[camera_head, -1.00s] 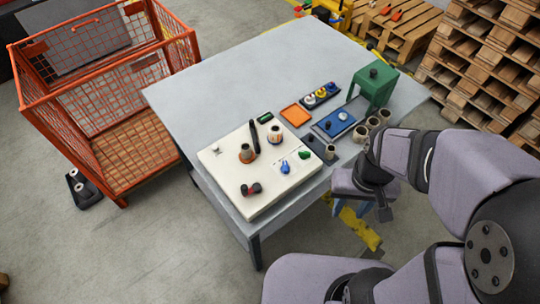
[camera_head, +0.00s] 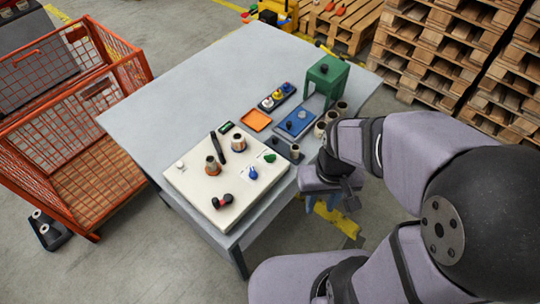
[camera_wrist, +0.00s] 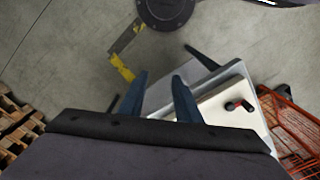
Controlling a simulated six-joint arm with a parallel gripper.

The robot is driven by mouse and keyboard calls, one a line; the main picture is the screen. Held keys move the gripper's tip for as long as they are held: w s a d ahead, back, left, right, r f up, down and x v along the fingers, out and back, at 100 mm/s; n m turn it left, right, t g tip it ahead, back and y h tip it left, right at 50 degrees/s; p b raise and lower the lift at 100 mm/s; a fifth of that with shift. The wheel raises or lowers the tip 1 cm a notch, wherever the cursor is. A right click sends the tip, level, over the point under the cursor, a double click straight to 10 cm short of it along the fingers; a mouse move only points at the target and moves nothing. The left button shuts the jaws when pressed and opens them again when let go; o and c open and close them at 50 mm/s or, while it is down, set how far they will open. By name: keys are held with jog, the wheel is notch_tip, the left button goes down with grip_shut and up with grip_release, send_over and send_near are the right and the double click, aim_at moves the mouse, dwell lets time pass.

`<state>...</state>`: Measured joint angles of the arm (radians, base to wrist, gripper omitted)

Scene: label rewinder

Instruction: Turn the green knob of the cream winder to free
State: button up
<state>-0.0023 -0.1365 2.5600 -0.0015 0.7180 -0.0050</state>
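The cream winder (camera_head: 188,188) is a flat box on the near corner of the grey table. Its small green knob (camera_head: 270,158) sits on the right part of its top, beside a blue knob (camera_head: 253,173). The green knob's pointer setting is too small to read. My gripper (camera_head: 322,204) is beyond the table's right front edge, apart from the winder. In the wrist view my gripper (camera_wrist: 160,78) has its two dark blue fingers apart with nothing between them. Part of the cream winder (camera_wrist: 215,110) shows there beyond the right finger; the green knob does not show.
On the winder stand two spools (camera_head: 212,166), (camera_head: 238,142), a black upright bar (camera_head: 221,146) and a red-black knob (camera_head: 222,201). A blue tray (camera_head: 296,124), several cups (camera_head: 331,117) and a green stand (camera_head: 327,75) are behind. An orange mesh cage (camera_head: 75,150) is left.

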notch_tip(320, 180, down, 6)
jog(key=s+a+n+g+b, duration=0.1)
jog(key=s+a+g+b, duration=0.1)
jog(key=n+t+b, duration=0.1)
jog(key=n+b, duration=0.2)
jog(key=n, duration=0.1)
send_near(270, 155)
jog(key=s+f, duration=0.2)
jog(key=s+d+f, duration=0.1)
jog(key=s+f, duration=0.4)
jog(key=shift+s+d+f, duration=0.2)
jog(key=shift+s+f, duration=0.05)
jog(key=shift+s, duration=0.1)
jog(key=w+r+n, duration=0.2)
jog(key=n, duration=0.1)
jog(key=w+a+r+n, duration=0.1)
jog(key=w+r+n, duration=0.1)
jog(key=n, duration=0.1)
jog(key=w+r+n+t, duration=0.1)
jog(key=w+r+n, duration=0.1)
jog(key=w+n, duration=0.1)
jog(key=shift+a+r, duration=0.25)
jog(key=shift+r, duration=0.05)
jog(key=shift+n, duration=1)
jog(key=shift+s, duration=0.1)
jog(key=shift+f+p, duration=1.45)
jog(key=shift+f, duration=2.25)
